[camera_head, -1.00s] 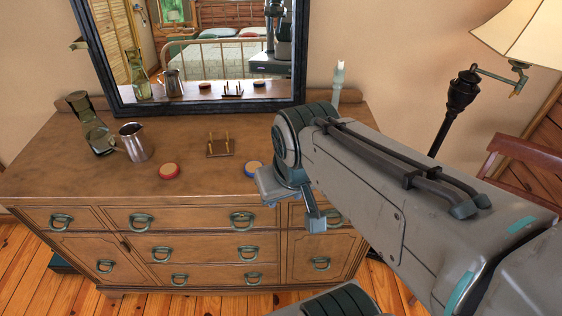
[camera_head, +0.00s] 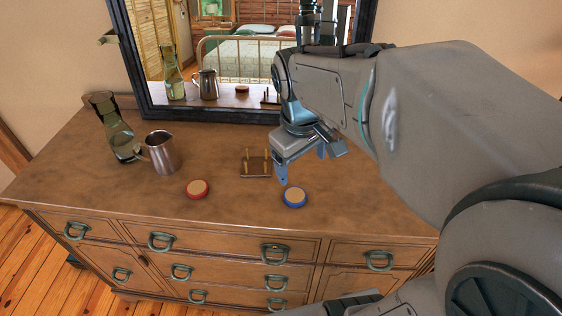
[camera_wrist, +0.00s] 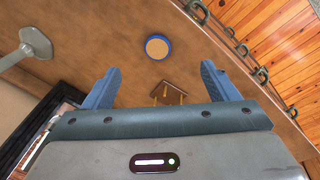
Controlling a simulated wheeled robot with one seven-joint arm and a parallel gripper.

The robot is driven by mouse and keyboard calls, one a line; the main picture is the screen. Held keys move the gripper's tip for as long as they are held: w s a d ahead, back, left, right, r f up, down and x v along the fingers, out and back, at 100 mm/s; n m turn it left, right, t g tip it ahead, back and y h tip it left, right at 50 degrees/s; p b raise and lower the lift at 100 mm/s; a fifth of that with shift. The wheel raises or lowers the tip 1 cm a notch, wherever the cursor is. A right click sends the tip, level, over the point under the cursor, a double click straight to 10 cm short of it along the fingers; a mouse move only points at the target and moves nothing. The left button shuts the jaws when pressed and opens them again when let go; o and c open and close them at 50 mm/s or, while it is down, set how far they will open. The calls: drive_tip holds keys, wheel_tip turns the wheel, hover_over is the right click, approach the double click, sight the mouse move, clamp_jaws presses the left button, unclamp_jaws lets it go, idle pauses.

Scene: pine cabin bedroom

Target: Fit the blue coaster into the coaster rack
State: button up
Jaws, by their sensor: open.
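The blue coaster (camera_head: 294,197) is a round disc with a tan top and blue rim, lying flat on the dresser top. In the wrist view the blue coaster (camera_wrist: 157,46) lies beyond the fingertips, roughly between their lines. The coaster rack (camera_head: 256,164) is a small dark wooden base with upright pegs, left of and behind the coaster. It shows in the wrist view (camera_wrist: 170,92) near the gripper body, partly hidden. My gripper (camera_head: 306,165) is above the dresser, apart from the coaster and behind it. Its two blue fingers (camera_wrist: 158,86) are open and empty.
A red-rimmed coaster (camera_head: 197,189) lies left of the rack. A metal pitcher (camera_head: 162,153) and a green glass carafe (camera_head: 112,130) stand at the left. A black-framed mirror (camera_head: 137,75) stands at the back. The dresser's front left top (camera_head: 110,190) is clear.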

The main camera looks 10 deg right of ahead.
sight(295, 195)
drive_tip(key=w+f+n+g+b, duration=0.25)
drive_tip(key=w+f+n, duration=0.25)
drive_tip(key=w, duration=0.3)
drive_tip(key=f, duration=0.9)
drive_tip(key=d+f, duration=0.1)
drive_tip(key=f, duration=0.3)
drive_tip(key=shift+s+f, duration=0.2)
drive_tip(key=shift+s, duration=0.2)
drive_tip(key=c, duration=1.1)
